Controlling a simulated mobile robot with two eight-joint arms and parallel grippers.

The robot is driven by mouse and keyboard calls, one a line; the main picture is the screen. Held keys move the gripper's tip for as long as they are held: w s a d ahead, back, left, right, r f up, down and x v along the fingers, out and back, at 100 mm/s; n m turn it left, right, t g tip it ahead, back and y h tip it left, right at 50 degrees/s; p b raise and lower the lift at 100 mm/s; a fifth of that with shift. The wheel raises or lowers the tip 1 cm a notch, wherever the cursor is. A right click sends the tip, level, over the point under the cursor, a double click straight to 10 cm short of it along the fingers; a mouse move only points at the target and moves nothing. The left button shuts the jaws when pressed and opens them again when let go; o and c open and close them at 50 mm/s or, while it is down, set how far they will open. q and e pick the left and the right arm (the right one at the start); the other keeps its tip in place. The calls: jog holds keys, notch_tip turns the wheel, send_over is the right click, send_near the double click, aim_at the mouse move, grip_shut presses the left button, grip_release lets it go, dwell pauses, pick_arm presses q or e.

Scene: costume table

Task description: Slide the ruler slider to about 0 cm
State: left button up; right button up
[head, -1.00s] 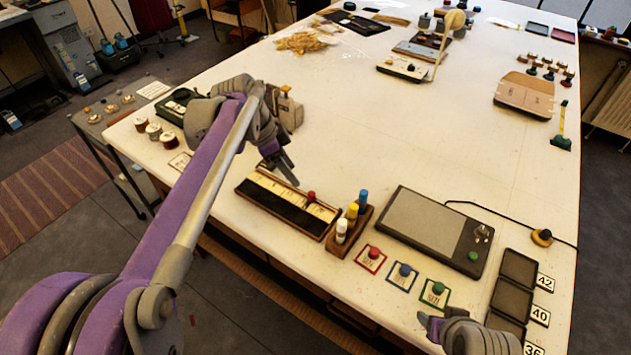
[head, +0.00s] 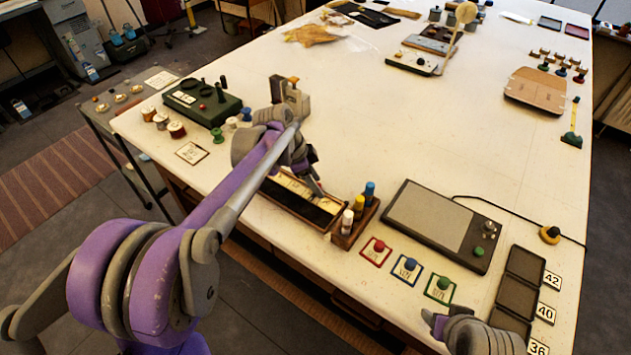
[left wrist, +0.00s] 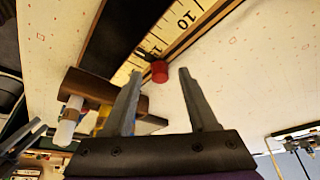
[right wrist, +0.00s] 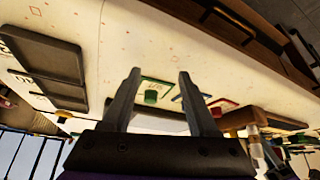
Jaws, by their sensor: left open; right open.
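The ruler (head: 298,204) is a wooden-framed tray with a black panel and a pale yellow scale, near the table's front edge. In the left wrist view its scale (left wrist: 152,42) shows 10 and 15. My left gripper (head: 318,188) is open over the ruler's right part. In the left wrist view its fingertips (left wrist: 160,76) appear on either side of the knob, with gaps. My right gripper (head: 431,319) is open and empty near the front right edge.
A wooden holder (head: 355,226) with white, yellow and blue bottles stands right of the ruler. Stamp cards and a grey tablet (head: 440,224) lie to the right. The table's middle is clear.

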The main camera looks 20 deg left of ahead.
pick_arm(q)
grip_shut()
dwell(1.4)
